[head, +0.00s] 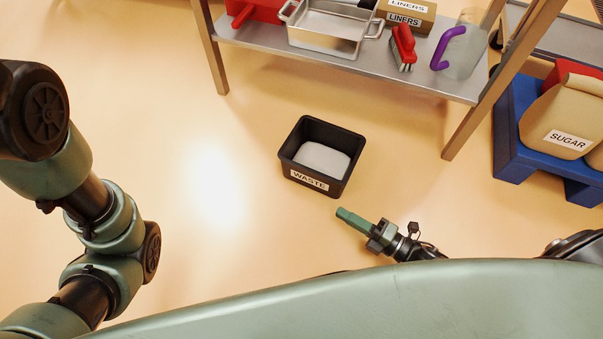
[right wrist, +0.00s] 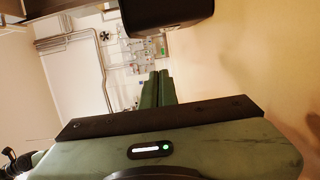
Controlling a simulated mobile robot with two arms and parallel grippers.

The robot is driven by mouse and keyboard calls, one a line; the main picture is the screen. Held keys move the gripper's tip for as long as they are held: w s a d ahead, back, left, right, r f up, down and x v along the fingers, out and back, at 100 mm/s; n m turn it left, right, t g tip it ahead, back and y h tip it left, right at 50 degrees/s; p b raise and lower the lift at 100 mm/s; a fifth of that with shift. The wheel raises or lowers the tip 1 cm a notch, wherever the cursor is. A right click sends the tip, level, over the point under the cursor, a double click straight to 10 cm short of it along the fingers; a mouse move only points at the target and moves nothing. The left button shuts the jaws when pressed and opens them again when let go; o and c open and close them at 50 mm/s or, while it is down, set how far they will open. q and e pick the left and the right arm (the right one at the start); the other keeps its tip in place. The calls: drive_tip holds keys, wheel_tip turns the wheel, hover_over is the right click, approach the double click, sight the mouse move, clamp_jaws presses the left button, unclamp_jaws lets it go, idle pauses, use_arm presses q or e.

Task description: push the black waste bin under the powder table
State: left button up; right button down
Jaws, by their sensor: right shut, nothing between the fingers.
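The black waste bin (head: 344,186) stands upright on the floor in the middle of the head view, with a "WASTE" label and pale powder inside. Its dark side also shows at the top of the right wrist view (right wrist: 165,14). The powder table (head: 262,49) is behind it, its lower shelf and legs in view; the bin is in front of it, apart from it. My right gripper (head: 340,213) is shut and empty, just in front of the bin's near right corner, and its closed fingers show in the right wrist view (right wrist: 157,88). My left gripper is out of view; only the left arm shows.
The lower shelf holds a steel pan (head: 325,37), a red-handled brush (head: 404,46), a liners box (head: 407,16) and a jug with a purple handle (head: 466,50). A sugar sack (head: 562,115) sits on a blue pallet (head: 510,150) at right. Floor around the bin is clear.

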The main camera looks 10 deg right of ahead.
drive_tip(key=shift+s+a+f, duration=0.1)
drive_tip(key=shift+f, duration=0.25)
drive_tip(key=shift+w+a, duration=0.25)
drive_tip(key=shift+w, duration=0.05)
drive_tip(key=b+x, duration=0.4)
drive_tip(key=x, duration=0.4)
drive_tip(key=shift+w+a+f, duration=0.1)
drive_tip(key=shift+a+f, duration=0.05)
drive_tip(key=shift+f, duration=0.05)
drive_tip(key=w+b, duration=0.1)
drive_tip(key=w+d+b, duration=0.1)
drive_tip(key=w, duration=0.1)
drive_tip(key=shift+d, duration=0.15)
drive_tip(key=shift+w+d+r+b, duration=0.15)
drive_tip(key=shift+w+d+b, duration=0.1)
drive_tip(key=shift+w+b, duration=0.1)
drive_tip(key=shift+r, duration=0.15)
